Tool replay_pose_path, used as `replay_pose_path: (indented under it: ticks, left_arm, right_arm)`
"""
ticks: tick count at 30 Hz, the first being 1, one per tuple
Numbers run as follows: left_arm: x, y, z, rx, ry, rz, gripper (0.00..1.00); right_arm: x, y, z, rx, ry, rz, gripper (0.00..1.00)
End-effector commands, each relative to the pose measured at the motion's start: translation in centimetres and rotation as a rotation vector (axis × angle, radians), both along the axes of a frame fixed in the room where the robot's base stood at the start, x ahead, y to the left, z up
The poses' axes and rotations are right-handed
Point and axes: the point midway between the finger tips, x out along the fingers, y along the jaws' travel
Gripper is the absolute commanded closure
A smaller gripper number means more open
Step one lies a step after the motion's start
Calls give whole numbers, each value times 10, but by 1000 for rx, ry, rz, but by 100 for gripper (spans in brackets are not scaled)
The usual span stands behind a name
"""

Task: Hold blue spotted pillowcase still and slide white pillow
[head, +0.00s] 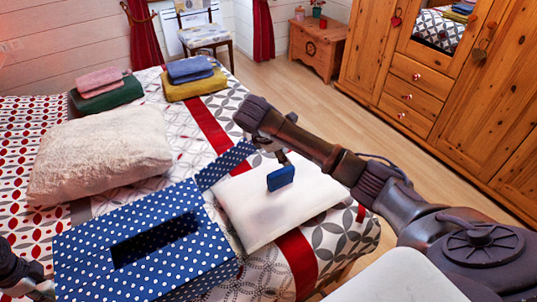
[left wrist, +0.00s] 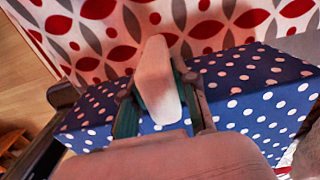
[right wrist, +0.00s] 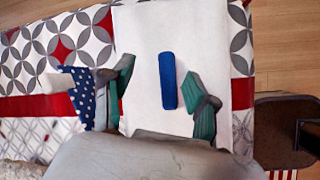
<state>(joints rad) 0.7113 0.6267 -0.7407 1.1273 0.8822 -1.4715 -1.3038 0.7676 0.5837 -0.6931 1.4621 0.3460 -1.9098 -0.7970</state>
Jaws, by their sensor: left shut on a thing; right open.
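The blue spotted pillowcase (head: 85,262) lies box-like on the bed, with a dark slot in its top and a flap reaching toward the white pillow (head: 300,212). The pillow lies flat at its right; I cannot tell whether its left edge is inside. A blue block-like handle (head: 281,177) stands on the pillow. My right gripper (right wrist: 163,85) is open, its fingers on either side of the blue handle (right wrist: 167,81), apart from it. My left gripper (left wrist: 160,100) is shut on a pale tab (left wrist: 157,70) at the pillowcase's edge (left wrist: 245,90); it is mostly cut off in the head view.
A fluffy cream pillow (head: 100,155) lies behind the pillowcase. Folded pink and green cloths (head: 106,92) and blue and yellow cloths (head: 195,82) lie farther back on the bed. A wooden wardrobe (head: 420,100) stands at right, with open floor (head: 300,95) between.

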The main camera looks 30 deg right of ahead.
Motion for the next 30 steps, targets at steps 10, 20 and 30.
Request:
replay_pose_path:
  ticks: [10,20,30]
  left_arm:
    - [0,0,0,0,0,0,100]
    - [0,0,0,0,1,0,100]
    - [0,0,0,0,1,0,100]
  right_arm:
    - [1,45,5,93,280,353,42]
    - [0,27,-41,97,286,358,42]
    - [1,6,-92,97,283,358,42]
